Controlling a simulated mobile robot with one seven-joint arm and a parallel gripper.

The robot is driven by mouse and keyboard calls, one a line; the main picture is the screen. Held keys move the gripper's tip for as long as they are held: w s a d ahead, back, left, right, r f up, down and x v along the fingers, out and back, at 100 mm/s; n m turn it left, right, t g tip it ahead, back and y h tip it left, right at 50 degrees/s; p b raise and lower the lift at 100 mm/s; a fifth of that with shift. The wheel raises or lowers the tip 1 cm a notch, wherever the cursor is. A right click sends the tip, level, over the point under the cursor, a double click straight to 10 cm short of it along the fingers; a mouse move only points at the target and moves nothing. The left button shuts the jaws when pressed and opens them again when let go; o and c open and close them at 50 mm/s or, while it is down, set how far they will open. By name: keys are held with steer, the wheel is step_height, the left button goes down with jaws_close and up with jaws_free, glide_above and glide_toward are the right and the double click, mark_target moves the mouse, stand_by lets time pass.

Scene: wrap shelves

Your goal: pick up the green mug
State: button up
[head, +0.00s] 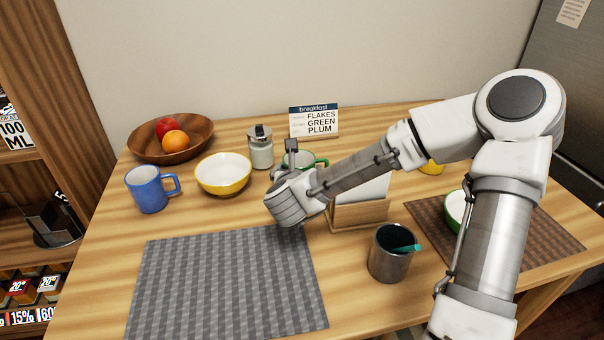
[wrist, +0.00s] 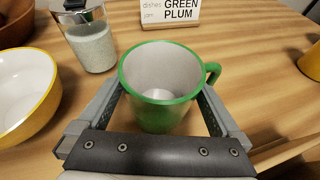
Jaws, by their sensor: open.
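The green mug (wrist: 160,105) stands upright on the table in the wrist view, white inside, with its handle to the right. My gripper (wrist: 162,98) is open, with one finger on each side of the mug's body. I cannot tell whether the fingers touch it. In the head view the green mug (head: 318,163) is mostly hidden behind my arm and gripper (head: 290,160), with part of its rim and handle showing.
A glass jar (wrist: 90,40) and a yellow bowl (wrist: 22,90) stand left of the mug. A breakfast sign (head: 314,121) is behind it. A wooden napkin holder (head: 358,214) and a metal cup (head: 390,255) are to the right. The grey placemat (head: 230,285) is bare.

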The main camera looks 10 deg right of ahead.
steer(key=shift+c, duration=0.2)
steer(key=c, duration=1.2)
steer(key=shift+c, duration=0.5)
steer(key=shift+r, duration=0.1)
